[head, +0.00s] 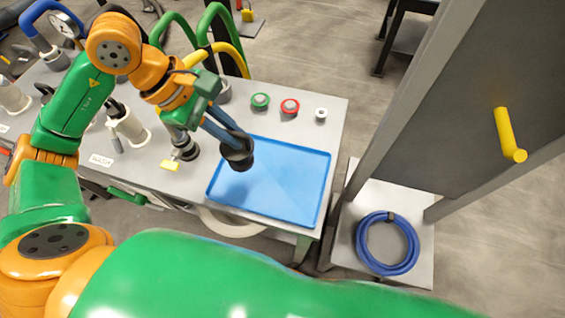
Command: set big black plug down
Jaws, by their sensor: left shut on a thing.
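The big black plug (238,156) is a dark round piece in the head view, over the left part of the blue tray (300,203). My left gripper (230,138) is shut on it, with its fingers reaching down from the upper left. I cannot tell whether the plug touches the tray or hangs just above it. The rest of the tray is empty. My right gripper does not show.
Green (260,101), red (290,107) and white (321,114) round pieces stand behind the tray on the grey bench (334,112). Hoses and fittings crowd the left. A coiled blue hose (365,255) lies on a low stand at right, by a grey panel with a yellow handle (507,135).

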